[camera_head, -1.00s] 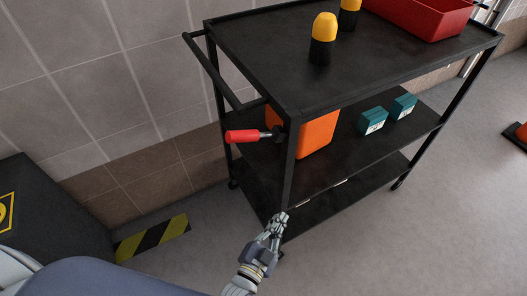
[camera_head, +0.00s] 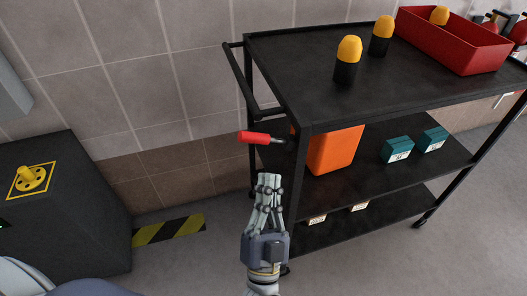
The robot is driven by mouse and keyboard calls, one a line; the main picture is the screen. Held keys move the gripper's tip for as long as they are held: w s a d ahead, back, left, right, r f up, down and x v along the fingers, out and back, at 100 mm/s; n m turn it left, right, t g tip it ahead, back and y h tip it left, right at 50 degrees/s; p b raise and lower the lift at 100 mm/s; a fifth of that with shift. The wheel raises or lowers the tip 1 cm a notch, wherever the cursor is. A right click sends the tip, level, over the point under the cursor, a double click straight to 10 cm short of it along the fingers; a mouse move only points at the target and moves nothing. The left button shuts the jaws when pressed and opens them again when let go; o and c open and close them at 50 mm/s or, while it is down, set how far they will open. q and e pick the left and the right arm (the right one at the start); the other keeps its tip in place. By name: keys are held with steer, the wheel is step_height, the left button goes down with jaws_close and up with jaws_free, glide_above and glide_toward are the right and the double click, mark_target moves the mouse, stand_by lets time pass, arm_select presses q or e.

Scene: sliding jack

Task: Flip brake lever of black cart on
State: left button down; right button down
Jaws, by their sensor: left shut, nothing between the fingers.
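The black cart (camera_head: 387,89) stands on the right, with three shelves and a push handle at its left end. Its brake lever (camera_head: 255,138) has a red grip and sticks out to the left from the near corner post, roughly level. My left gripper (camera_head: 269,180) is below the lever, its fingers pointing up towards it. The gripper is shut and empty, with a visible gap between its fingertips and the red grip. My right gripper is not in view.
Yellow-capped black bottles (camera_head: 348,60) and a red bin (camera_head: 455,42) are on the cart top. An orange bin (camera_head: 333,149) and teal boxes (camera_head: 397,149) are on the middle shelf. A dark cabinet (camera_head: 80,215) stands left, beside a striped floor marking (camera_head: 168,229).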

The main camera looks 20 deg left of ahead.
arm_select(q)
step_height(320, 180, up, 6)
steer(key=r+p, duration=0.1)
steer(key=p, duration=0.3)
glide_above(265, 143)
steer(key=s+d, duration=0.3)
steer(key=s, duration=0.1)
steer(key=a+f, duration=0.1)
steer(key=w+a+f, duration=0.1)
steer(key=f, duration=0.1)
steer(key=shift+a+f, duration=0.35)
steer(key=shift+f, duration=0.1)
